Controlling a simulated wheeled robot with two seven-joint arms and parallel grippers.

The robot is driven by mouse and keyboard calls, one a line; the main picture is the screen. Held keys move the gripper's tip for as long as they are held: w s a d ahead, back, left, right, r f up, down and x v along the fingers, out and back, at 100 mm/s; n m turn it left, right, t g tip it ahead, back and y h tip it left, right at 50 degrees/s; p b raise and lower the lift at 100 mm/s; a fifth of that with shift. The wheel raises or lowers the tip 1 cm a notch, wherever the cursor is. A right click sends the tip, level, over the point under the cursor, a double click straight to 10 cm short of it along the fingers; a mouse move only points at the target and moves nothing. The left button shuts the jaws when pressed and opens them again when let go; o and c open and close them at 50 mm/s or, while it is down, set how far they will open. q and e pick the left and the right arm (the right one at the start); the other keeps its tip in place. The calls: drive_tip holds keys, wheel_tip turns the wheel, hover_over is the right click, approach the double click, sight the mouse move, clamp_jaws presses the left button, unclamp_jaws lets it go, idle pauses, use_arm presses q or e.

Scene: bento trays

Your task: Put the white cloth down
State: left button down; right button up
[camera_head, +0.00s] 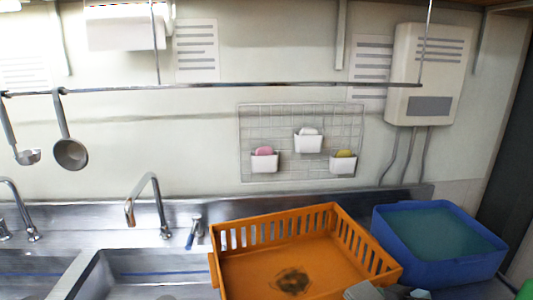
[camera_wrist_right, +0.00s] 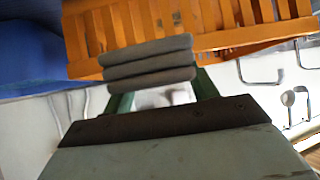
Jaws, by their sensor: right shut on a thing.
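In the right wrist view, a folded cloth (camera_wrist_right: 148,63) in several grey-looking layers lies across the jaws of my right gripper (camera_wrist_right: 162,92). It looks grey in this light rather than clearly white. The gripper's green fingers are shut on it, and their tips are partly hidden behind the layers. In the head view, a grey folded piece (camera_head: 363,291), probably the same cloth, shows at the bottom edge by the orange crate's front right corner. My left gripper is not in view.
An orange slatted crate (camera_head: 245,232) with a dark patch on its floor stands right of the steel sink (camera_head: 95,280). A blue tub (camera_head: 455,272) of greenish water is right of it. A tap (camera_head: 160,205) rises behind the sink. A wire rack (camera_head: 262,115) with white holders hangs on the wall.

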drive_tip(key=s+a+m+h+b, duration=0.1)
drive_tip(key=m+h, duration=0.1)
drive_tip(key=s+a+r+m+h+b, duration=0.1)
drive_tip(key=s+m+h+b, duration=0.1)
drive_tip(key=shift+s+a+r+t, duration=0.2)
drive_tip(key=shift+s+t, duration=0.1)
drive_tip(key=shift+t, duration=0.1)
